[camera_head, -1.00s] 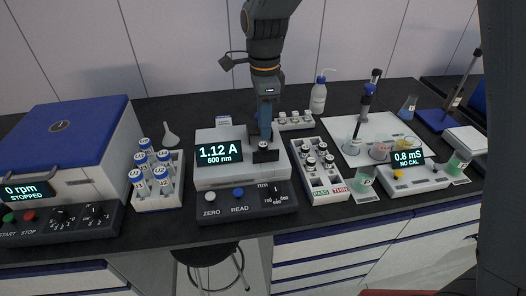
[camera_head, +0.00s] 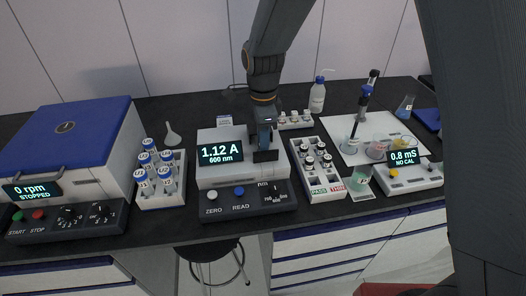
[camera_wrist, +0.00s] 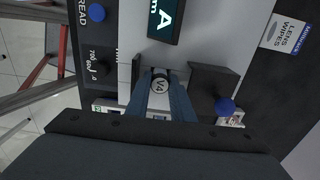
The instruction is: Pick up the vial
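The vial, with a dark cap marked "V4" (camera_wrist: 160,86), sits upright in the well of the photometer (camera_head: 222,176), seen from above in the wrist view. My gripper (camera_wrist: 161,80) has one blue finger on each side of the cap, very close to it. Whether the fingers press on the vial or leave a small gap, I cannot tell. In the head view my gripper (camera_head: 265,154) points down at the photometer's right side and hides the vial. The photometer display reads 1.12 A, 600 nm.
A dark open lid (camera_wrist: 211,88) with a blue knob stands beside the well. A white rack (camera_head: 318,184) with several capped vials is to the right, a tube rack (camera_head: 160,202) to the left. A small rack (camera_head: 296,126) stands behind.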

